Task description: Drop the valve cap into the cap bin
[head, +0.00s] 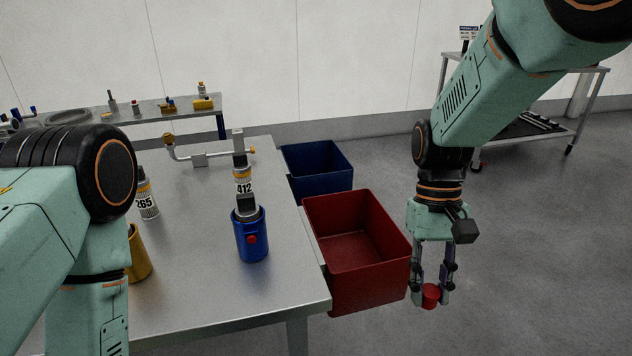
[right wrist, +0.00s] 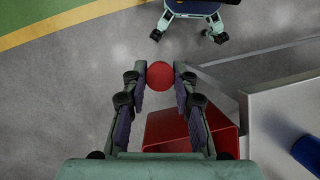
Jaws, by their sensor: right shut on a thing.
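The valve cap (head: 431,296) is a small red round piece between the fingertips of my right gripper (head: 430,290). In the right wrist view, the cap (right wrist: 160,75) sits between the two fingers of the right gripper (right wrist: 161,76), over the floor. The red bin (head: 345,225) hangs at the table's right edge and looks empty; a blue bin (head: 330,165) is behind it. No label shows which is the cap bin. My right gripper is just to the right of the red bin, outside its rim; the bin (right wrist: 162,130) also shows in the wrist view. My left gripper is not seen.
A cart (head: 520,110) stands back right. Floor to the right is free.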

